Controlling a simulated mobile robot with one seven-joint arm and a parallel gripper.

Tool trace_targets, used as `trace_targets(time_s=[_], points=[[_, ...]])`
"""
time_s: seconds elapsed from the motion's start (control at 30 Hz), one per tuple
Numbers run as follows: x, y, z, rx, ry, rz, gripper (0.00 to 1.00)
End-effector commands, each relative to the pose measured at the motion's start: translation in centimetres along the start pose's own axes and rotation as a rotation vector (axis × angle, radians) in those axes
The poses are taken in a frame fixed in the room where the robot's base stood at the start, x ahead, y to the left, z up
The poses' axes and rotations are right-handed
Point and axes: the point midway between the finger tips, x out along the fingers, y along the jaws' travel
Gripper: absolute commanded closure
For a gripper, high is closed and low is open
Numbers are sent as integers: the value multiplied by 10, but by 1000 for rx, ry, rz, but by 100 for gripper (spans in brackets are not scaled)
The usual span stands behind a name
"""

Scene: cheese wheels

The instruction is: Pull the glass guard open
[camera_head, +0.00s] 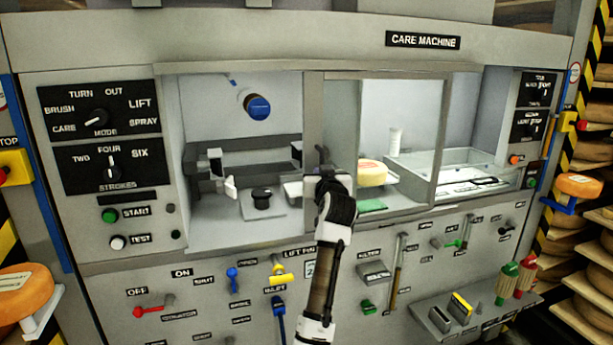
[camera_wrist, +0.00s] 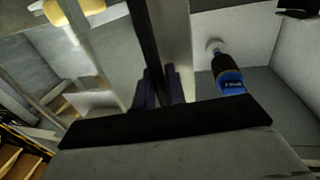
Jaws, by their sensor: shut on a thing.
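The glass guard (camera_head: 445,130) is a sliding framed pane on the front of the care machine. Its pane covers the right-middle part of the opening, and the left part of the opening is uncovered. My gripper (camera_head: 322,168) is at the guard's grey left upright (camera_head: 315,115), at about mid-height. In the wrist view my gripper (camera_wrist: 160,88) has its two dark fingers shut around a dark upright bar (camera_wrist: 146,45), next to a grey frame post. The exact contact is partly hidden by the fingers and the wrist.
Inside are a blue-ended cylinder (camera_head: 257,106), a yellow cheese wheel (camera_head: 372,173) and a glass-sided tray (camera_head: 450,165). Below the opening, the panel holds several levers and knobs, including a red lever (camera_head: 150,311). A shelf (camera_head: 470,312) juts out at lower right.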

Motion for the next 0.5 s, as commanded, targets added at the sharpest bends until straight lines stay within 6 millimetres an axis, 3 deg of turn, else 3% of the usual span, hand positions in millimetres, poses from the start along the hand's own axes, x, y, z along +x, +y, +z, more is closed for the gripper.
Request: trace_targets(time_s=[0.43,0.47,0.5], points=[[1,6,0,-1,0,3,100],[1,6,0,-1,0,3,84],[1,6,0,0,0,2,78]])
